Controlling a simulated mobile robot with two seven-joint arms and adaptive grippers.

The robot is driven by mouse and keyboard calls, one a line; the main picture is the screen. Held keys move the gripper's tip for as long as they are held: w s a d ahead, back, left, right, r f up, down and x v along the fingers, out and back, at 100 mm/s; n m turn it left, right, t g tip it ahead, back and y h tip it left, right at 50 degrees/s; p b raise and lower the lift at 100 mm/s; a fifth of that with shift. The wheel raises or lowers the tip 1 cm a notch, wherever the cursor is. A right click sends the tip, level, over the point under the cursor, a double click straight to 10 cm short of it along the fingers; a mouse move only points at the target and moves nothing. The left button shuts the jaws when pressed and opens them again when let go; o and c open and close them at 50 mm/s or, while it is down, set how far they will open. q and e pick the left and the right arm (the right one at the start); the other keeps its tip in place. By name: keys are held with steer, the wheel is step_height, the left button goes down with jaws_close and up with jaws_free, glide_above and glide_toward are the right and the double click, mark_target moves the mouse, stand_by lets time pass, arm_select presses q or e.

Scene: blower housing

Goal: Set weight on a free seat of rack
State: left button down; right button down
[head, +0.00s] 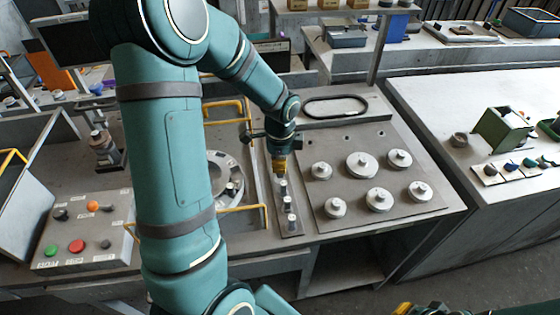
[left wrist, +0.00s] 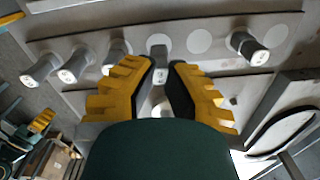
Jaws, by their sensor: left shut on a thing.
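My left gripper (head: 281,172) is over the far end of the narrow grey rack (head: 296,234). In the left wrist view the gripper (left wrist: 164,72) is shut on a small grey cylindrical weight (left wrist: 158,54), its pale marked end facing the camera. I cannot tell whether its base touches the rack. Several similar weights stand upright in the row, such as one at the near end (head: 291,222) and one at the wrist view's left (left wrist: 72,68). A pale round empty seat (left wrist: 199,41) shows right of the held weight. My right gripper (head: 403,308) barely shows at the bottom edge.
Right of the rack, a grey plate (head: 345,238) carries several pale knobbed discs (head: 362,165). A black oval ring (head: 335,106) lies behind. Yellow handles (head: 240,208) stand close to the rack's left. A button box (head: 85,235) is at the left.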

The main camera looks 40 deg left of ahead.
arm_select(q)
steer(key=shift+f+b, duration=0.45)
steer(key=shift+f, duration=0.3)
stand_by(0.3)
steer(key=c, duration=1)
jaws_free()
steer(key=shift+r, duration=0.1)
steer(key=shift+r+p, duration=3.1)
steer(key=shift+r, duration=0.65)
steer(key=shift+f, duration=0.1)
